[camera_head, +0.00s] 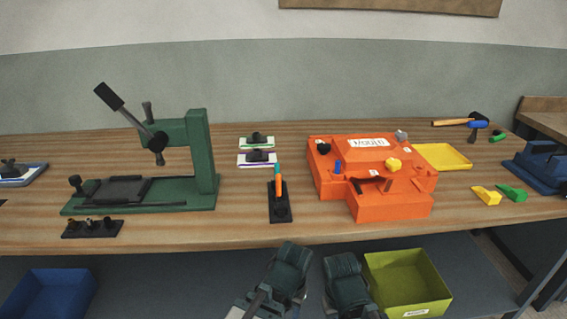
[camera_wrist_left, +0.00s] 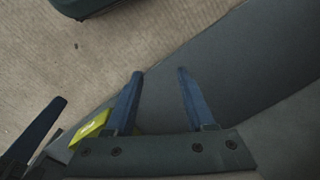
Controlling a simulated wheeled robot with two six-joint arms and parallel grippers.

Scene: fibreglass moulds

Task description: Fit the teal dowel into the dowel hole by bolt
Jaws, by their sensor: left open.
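A teal dowel (camera_head: 279,172) appears to stand upright beside an orange piece (camera_head: 284,188) in a small black holder (camera_head: 280,214) on the bench. The orange mould (camera_head: 390,208) sits right of it, with a blue pin (camera_head: 337,167), a yellow knob (camera_head: 393,164), a black knob (camera_head: 323,148) and a grey bolt-like part (camera_head: 401,135) on top. I cannot make out the dowel hole. My left gripper (camera_head: 287,262) is in front of and below the bench edge; its jaws are open and empty in the left wrist view (camera_wrist_left: 159,73). My right gripper (camera_head: 343,268) is beside it, its jaws unclear.
A green press (camera_head: 200,150) stands at left. A yellow tray (camera_head: 445,157), hammer (camera_head: 462,123), yellow and green wedges (camera_head: 486,195) and blue vice (camera_head: 540,165) are at right. A lime bin (camera_head: 408,285) and blue bin (camera_head: 50,295) are below. The bench front around the holder is clear.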

